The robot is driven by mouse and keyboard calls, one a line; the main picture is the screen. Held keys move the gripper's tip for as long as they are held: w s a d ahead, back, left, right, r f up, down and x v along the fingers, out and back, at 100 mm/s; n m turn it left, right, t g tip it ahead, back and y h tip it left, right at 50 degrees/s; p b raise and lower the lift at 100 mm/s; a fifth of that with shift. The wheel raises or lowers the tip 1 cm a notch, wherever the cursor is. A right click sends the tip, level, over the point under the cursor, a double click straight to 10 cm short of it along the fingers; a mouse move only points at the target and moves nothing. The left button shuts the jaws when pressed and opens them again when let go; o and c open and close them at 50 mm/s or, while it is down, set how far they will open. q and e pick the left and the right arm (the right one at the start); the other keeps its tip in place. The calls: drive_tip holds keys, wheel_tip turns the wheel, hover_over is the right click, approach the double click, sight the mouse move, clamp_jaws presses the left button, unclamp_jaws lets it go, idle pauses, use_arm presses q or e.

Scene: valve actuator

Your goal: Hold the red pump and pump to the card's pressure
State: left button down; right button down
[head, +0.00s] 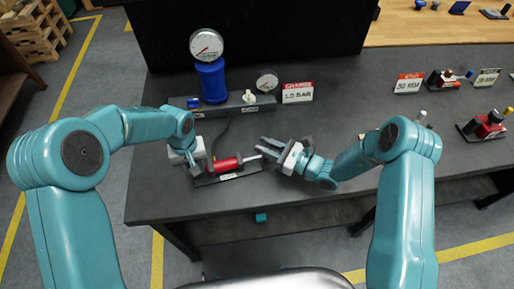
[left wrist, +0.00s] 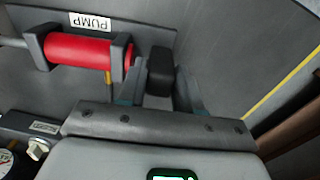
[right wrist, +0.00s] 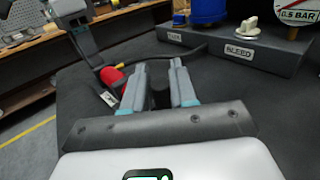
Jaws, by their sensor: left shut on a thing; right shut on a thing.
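The red pump (head: 226,164) lies on a dark plate on the bench, labelled PUMP in the left wrist view (left wrist: 78,50). My left gripper (head: 207,163) is shut on the dark block (left wrist: 160,68) at the pump's left end. My right gripper (head: 268,150) is shut on the dark pump handle (right wrist: 159,94), at the end of the rod right of the red barrel. The card (head: 298,92) reads CHARGE 1.0 BAR. A large round gauge (head: 206,45) stands on the blue cylinder (head: 211,80); its scale is too small to read.
Behind the pump is a dark manifold with a pale BLEED knob (head: 249,97) and a smaller gauge (head: 267,82). A dark hose (head: 220,132) runs between manifold and pump. Other cards and a red device (head: 488,124) stand at the right. The bench's front middle is clear.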

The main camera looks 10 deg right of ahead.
drive_tip(key=c, duration=1)
unclamp_jaws()
drive_tip(key=shift+w+d, duration=0.1)
drive_tip(key=shift+d, duration=0.1)
drive_tip(key=shift+c, duration=0.2)
drive_tip(key=v, duration=1.2)
drive_tip(key=shift+d, duration=0.1)
drive_tip(key=c, duration=0.4)
drive_tip(key=s+d, duration=0.2)
drive_tip(key=s+d+f, duration=0.1)
drive_tip(key=d, duration=0.1)
drive_tip(key=shift+s+f, duration=0.15)
drive_tip(key=shift+s, duration=0.2)
clamp_jaws()
drive_tip(key=x, duration=1.3)
drive_tip(key=shift+w+a, duration=0.15)
drive_tip(key=shift+a, duration=0.2)
